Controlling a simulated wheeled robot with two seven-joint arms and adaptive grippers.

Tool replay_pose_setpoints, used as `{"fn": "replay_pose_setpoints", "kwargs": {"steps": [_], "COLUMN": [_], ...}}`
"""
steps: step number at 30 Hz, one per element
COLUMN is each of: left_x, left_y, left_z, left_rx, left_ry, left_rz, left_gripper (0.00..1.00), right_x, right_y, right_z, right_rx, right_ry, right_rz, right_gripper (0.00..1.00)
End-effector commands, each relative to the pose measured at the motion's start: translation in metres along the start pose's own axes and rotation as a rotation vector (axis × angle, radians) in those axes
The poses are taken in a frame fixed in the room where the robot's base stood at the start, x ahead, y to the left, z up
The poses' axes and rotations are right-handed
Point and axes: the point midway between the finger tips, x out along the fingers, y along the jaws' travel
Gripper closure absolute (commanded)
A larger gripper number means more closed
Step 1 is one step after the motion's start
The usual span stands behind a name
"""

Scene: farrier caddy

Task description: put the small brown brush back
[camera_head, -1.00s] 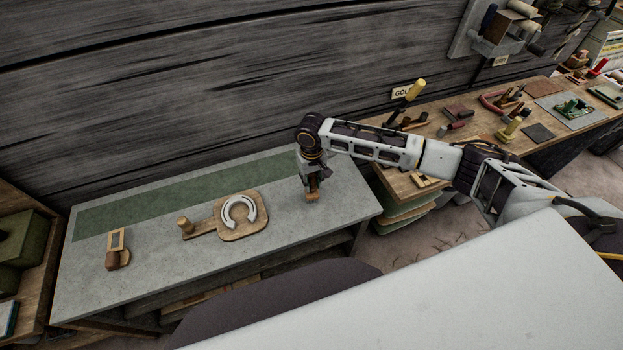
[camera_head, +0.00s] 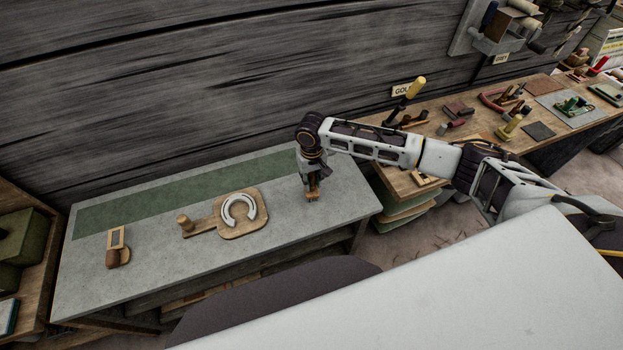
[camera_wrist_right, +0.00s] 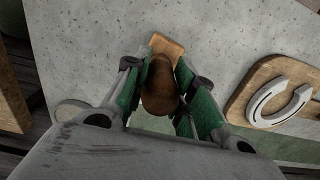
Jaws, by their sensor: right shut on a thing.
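My right gripper (camera_head: 313,186) is at the right part of the grey bench, pointing down. It is shut on the small brown brush (camera_wrist_right: 160,92). In the right wrist view the brush's rounded brown part sits between the green finger pads of the gripper (camera_wrist_right: 163,95), with a lighter wooden end (camera_wrist_right: 167,44) sticking out beyond them. In the head view only the brush's low end (camera_head: 313,196) shows, close to the bench top; I cannot tell whether it touches. My left gripper is not in view.
A tool-covered wooden table (camera_head: 465,132) stands to the right. Bench around the gripper is clear.

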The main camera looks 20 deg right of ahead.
Motion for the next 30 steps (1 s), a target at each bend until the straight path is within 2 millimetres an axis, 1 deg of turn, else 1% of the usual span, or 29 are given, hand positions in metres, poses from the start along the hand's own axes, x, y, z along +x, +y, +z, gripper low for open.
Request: {"fn": "replay_pose_setpoints", "kwargs": {"steps": [16,17,22,30], "left_x": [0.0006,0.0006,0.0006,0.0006], "left_y": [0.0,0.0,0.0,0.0], "left_z": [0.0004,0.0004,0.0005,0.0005], "left_rx": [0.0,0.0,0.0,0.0], "left_ry": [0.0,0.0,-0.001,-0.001], "left_rz": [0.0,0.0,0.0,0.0], "left_gripper": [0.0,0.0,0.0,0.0], "right_x": [0.0047,0.0046,0.0046,0.005], "right_y": [-0.0002,-0.0003,-0.0002,-0.0001], "right_z": [-0.0003,-0.0004,-0.0003,0.0001], "right_rx": [0.0,0.0,0.0,0.0], "right_ry": [0.001,0.001,0.001,0.0], "right_rz": [-0.001,-0.001,0.0,0.0], "right_gripper": [1.0,0.72,0.5,0.49]}}
